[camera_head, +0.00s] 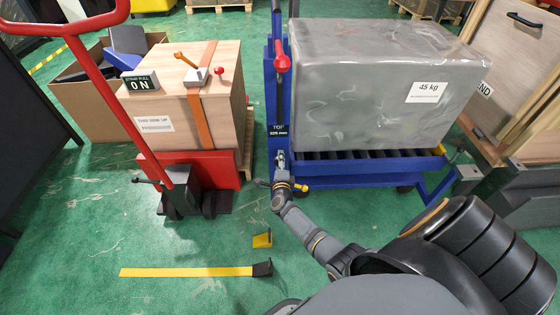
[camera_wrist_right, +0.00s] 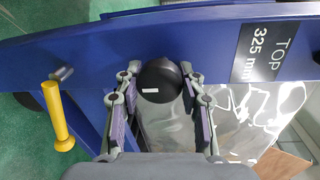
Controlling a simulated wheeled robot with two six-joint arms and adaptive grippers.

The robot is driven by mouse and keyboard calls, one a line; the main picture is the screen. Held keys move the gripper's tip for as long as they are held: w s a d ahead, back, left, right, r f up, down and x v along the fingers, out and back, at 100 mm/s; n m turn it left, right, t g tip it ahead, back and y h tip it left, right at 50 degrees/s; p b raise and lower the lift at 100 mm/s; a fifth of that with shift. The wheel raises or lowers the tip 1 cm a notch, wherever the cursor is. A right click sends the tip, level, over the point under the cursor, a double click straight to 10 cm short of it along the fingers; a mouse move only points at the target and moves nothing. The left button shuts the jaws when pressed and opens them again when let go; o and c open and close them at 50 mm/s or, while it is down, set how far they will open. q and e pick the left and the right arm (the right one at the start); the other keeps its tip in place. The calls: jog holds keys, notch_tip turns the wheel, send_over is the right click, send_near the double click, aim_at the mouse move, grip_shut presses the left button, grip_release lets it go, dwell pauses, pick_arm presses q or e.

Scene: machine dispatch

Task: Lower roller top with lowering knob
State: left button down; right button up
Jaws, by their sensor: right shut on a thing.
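The blue roller top (camera_head: 375,180) carries a grey wrapped block marked 45 kg (camera_head: 385,95). A label (camera_head: 279,130) on its blue end post reads TOP 325 mm. The black round lowering knob (camera_wrist_right: 160,80) sits on the blue frame in the right wrist view, between my right gripper's fingers. My right gripper (camera_wrist_right: 158,88) is shut on the knob. In the head view this gripper (camera_head: 282,163) is at the post, just below the label, and hides the knob. My left gripper is in neither view.
A yellow handle (camera_wrist_right: 57,115) sticks out beside the knob. A red-handled lever (camera_head: 281,62) is on the post. A red pallet truck (camera_head: 190,165) with a strapped wooden box (camera_head: 185,105) stands left. A yellow strip (camera_head: 190,271) and yellow wedge (camera_head: 262,239) lie on the green floor.

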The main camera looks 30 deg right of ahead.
jog(key=o, duration=1.2)
jog(key=v, duration=1.2)
